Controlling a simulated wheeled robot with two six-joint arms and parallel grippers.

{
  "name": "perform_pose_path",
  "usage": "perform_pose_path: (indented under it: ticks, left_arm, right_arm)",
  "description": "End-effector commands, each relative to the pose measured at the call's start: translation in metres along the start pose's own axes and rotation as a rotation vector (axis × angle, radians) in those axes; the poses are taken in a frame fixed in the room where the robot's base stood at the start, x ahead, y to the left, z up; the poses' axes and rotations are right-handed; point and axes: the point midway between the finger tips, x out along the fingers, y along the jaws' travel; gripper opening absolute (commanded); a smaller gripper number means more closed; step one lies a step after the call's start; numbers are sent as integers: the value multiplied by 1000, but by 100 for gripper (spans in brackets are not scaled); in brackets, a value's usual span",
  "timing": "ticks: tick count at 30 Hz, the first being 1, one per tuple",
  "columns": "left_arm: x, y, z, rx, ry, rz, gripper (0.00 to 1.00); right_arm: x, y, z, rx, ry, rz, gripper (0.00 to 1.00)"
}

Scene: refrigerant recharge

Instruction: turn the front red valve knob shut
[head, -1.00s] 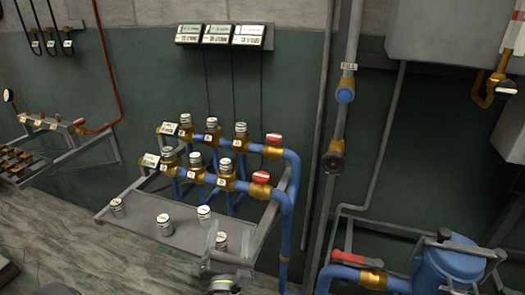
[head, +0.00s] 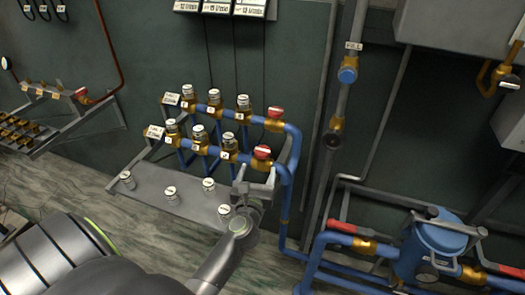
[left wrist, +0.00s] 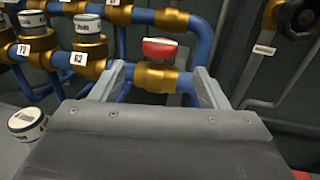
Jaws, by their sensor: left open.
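The front red valve knob (head: 262,152) sits on a brass valve body at the right end of the front blue pipe row. It also shows in the left wrist view (left wrist: 160,49), with its brass body (left wrist: 157,78) below it. My left gripper (head: 254,183) is just below and in front of the knob in the head view. In the left wrist view its two fingers (left wrist: 157,86) are spread, one on each side of the valve, and the knob shows beyond the fingertips. It holds nothing. My right gripper does not show.
The rear red knob (head: 276,112) stands behind on the back row. Capped brass fittings (head: 199,134) line both rows at left. A grey shelf (head: 150,202) carries several loose caps. A blue vertical pipe (head: 285,205) runs close to the right of my gripper.

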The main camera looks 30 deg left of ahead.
Motion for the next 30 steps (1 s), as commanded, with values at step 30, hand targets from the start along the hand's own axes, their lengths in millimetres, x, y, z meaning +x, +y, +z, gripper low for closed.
perform_pose_path:
  ticks: [30]
  left_arm:
    - [92,0,0,1,0,1,55]
  right_arm:
    - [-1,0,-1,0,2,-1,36]
